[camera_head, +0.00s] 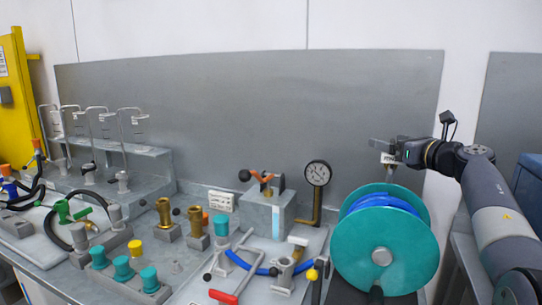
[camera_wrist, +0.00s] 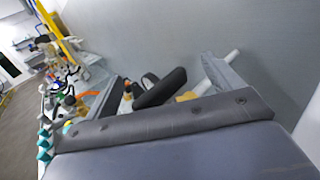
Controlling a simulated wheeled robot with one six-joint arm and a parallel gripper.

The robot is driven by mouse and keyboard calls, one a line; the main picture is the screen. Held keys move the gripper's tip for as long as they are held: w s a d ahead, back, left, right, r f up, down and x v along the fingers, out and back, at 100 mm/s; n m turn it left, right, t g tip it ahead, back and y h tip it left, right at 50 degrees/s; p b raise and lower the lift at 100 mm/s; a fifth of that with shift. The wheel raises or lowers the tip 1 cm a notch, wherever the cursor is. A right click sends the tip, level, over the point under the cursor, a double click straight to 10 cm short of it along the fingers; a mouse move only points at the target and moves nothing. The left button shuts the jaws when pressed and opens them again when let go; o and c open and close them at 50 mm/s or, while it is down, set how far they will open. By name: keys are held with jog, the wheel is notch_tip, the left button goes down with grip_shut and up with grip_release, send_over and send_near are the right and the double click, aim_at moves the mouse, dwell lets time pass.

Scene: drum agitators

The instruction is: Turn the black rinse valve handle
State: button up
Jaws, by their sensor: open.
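A black handle (camera_wrist: 162,88) shows large in the wrist view, lying at a slant between my two fingers, with a brass-coloured part (camera_wrist: 186,97) beside it. I cannot tell whether it touches a finger. My gripper (camera_head: 379,146) is open, at the upper right above the hose reel; it also shows in the wrist view (camera_wrist: 168,80). A white tag (camera_head: 388,158) and a brass fitting (camera_head: 390,172) show just below my gripper in the head view. The black handle is not clearly visible there, hidden by or merged with my gripper.
A teal reel (camera_head: 362,256) with blue hose (camera_head: 384,203) stands under my gripper. Left of it are a pressure gauge (camera_head: 317,174), an orange-handled valve (camera_head: 261,176) and a red-handled lever (camera_head: 223,296) on the bench. A grey panel (camera_head: 250,110) stands close behind.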

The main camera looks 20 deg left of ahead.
jog(key=m+t+h+b, duration=0.1)
jog(key=m+t+h, duration=0.1)
jog(key=shift+f+h, duration=0.1)
jog(key=shift+h, duration=0.2)
jog(key=shift+m+t+h, duration=0.7)
jog(key=shift+h, duration=0.1)
jog(key=shift+r+m+t+h+p, duration=0.35)
jog(key=shift+m+h+p, duration=0.25)
jog(key=shift+h, duration=0.2)
jog(key=m+t+h+p, duration=0.1)
jog(key=h+p, duration=0.1)
jog(key=p, duration=0.2)
jog(key=shift+r+m+h, duration=0.1)
jog(key=shift+m+h, duration=0.3)
jog(key=m+h+p, duration=0.2)
jog(key=h+p, duration=0.2)
jog(key=p, duration=0.7)
jog(key=shift+m+t, duration=0.35)
jog(key=shift+m, duration=0.05)
